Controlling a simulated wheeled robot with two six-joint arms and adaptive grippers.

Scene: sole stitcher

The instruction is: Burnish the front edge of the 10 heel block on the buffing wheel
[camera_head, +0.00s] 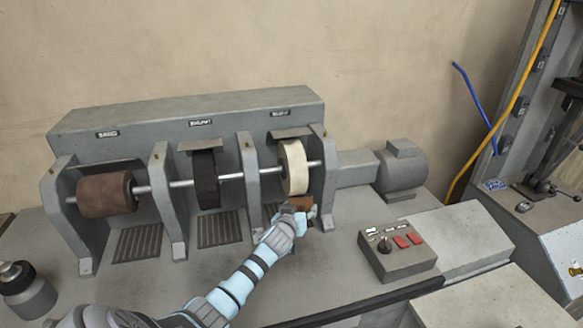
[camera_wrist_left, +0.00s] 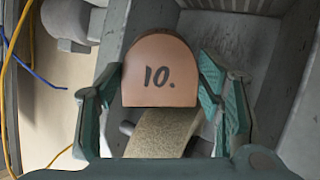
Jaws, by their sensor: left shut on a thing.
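The heel block (camera_wrist_left: 160,72) is tan with a rounded end and a straight edge, and its face reads "10." in the left wrist view. My left gripper (camera_head: 291,212) is shut on the heel block, one finger on each side of it. In the head view the brown block (camera_head: 302,203) shows partly, just below the cream buffing wheel (camera_head: 295,168). In the wrist view the wheel (camera_wrist_left: 160,136) lies right at the block's straight edge. I cannot tell whether they touch. My right gripper is not in view.
A brown sanding drum (camera_head: 104,195) and a black brush wheel (camera_head: 206,180) share the shaft to the left. Grey dividers flank each wheel. A motor (camera_head: 402,172) and a control box with red buttons (camera_head: 397,250) stand right. A jar (camera_head: 27,288) stands front left.

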